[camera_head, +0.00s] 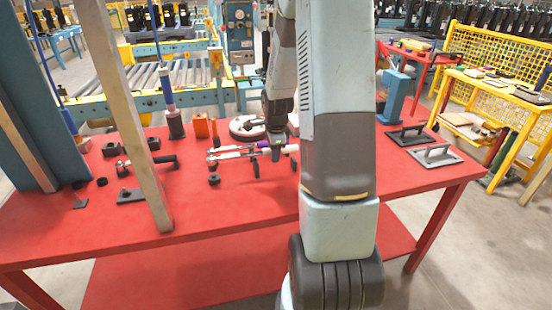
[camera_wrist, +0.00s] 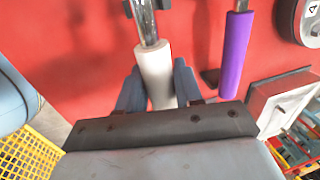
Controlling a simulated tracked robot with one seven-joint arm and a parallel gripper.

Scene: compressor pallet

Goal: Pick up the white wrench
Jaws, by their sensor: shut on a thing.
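The white wrench has a white handle and a shiny metal shaft. In the wrist view its white handle (camera_wrist: 154,68) lies between the two blue-grey fingers of my gripper (camera_wrist: 158,80), which is shut on it. In the head view my gripper (camera_head: 276,150) points down over the red table, and the white handle end (camera_head: 291,149) shows just to its right. I cannot tell whether the wrench still touches the table. A second wrench with a purple handle (camera_wrist: 236,52) lies to the right in the wrist view, apart from my fingers.
The red table (camera_head: 235,208) holds black fixtures and small parts at the left, a round disc tool (camera_head: 246,127) behind the wrenches, and two grey plates with handles (camera_head: 436,155) at the right. A slanted post (camera_head: 130,125) stands at the left. The front middle is clear.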

